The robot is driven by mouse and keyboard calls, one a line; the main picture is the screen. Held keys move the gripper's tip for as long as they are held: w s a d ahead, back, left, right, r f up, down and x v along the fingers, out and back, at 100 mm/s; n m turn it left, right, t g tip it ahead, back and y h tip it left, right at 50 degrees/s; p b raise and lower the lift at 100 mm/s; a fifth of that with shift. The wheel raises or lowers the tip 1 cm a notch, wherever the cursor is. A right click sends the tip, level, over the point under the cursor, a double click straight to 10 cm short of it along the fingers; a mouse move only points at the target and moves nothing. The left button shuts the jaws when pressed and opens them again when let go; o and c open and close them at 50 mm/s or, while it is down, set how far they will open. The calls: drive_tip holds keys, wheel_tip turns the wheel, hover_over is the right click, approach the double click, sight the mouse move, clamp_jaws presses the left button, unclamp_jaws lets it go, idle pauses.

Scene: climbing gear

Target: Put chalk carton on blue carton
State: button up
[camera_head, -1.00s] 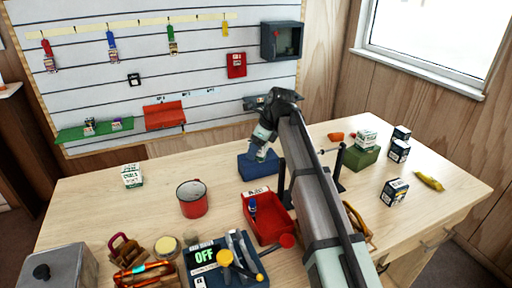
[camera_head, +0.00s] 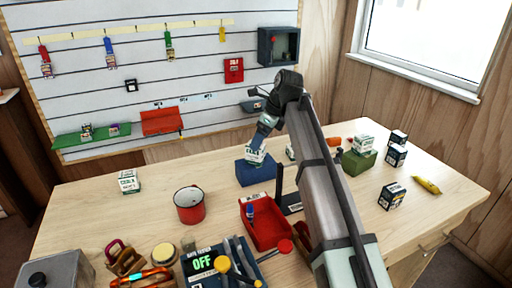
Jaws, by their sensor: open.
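The chalk carton (camera_head: 254,156), white with dark green print, sits on top of the blue carton (camera_head: 256,175) near the back middle of the table. My gripper (camera_head: 262,142) is open, pointing down right at the upper end of the chalk carton. The fingers are small and partly blend with the carton, so I cannot tell whether they still touch it. The blue carton's top is mostly covered by the chalk carton.
A similar white-green carton (camera_head: 129,181) stands at the left, and another (camera_head: 362,145) on a green carton (camera_head: 359,162). Dark cartons (camera_head: 392,195) stand at the right. A red mug (camera_head: 189,205) and a red tray (camera_head: 266,232) are in front. My arm hides part of the table.

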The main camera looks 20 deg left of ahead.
drive_tip(key=shift+v, duration=2.4)
drive_tip(key=shift+o, duration=0.9)
drive_tip(key=shift+w+d, duration=0.1)
drive_tip(key=shift+d, duration=0.05)
drive_tip(key=shift+o, duration=0.9)
drive_tip(key=w+d+m, duration=0.2)
drive_tip(key=w+d, duration=0.6)
drive_tip(key=d, duration=0.3)
drive_tip(key=shift+d+t, duration=0.3)
drive_tip(key=shift+d, duration=0.1)
drive_tip(key=w+d+r+n+h, duration=0.2)
drive_tip(key=w+d+r, duration=0.1)
drive_tip(key=w+d, duration=1.35)
drive_tip(key=w+d+r+n+h, duration=0.2)
drive_tip(key=w+d+r, duration=0.1)
drive_tip(key=w+d, duration=1.35)
wheel_tip(320, 180, down, 10)
drive_tip(key=n, duration=0.7)
drive_tip(key=shift+d+f, duration=0.25)
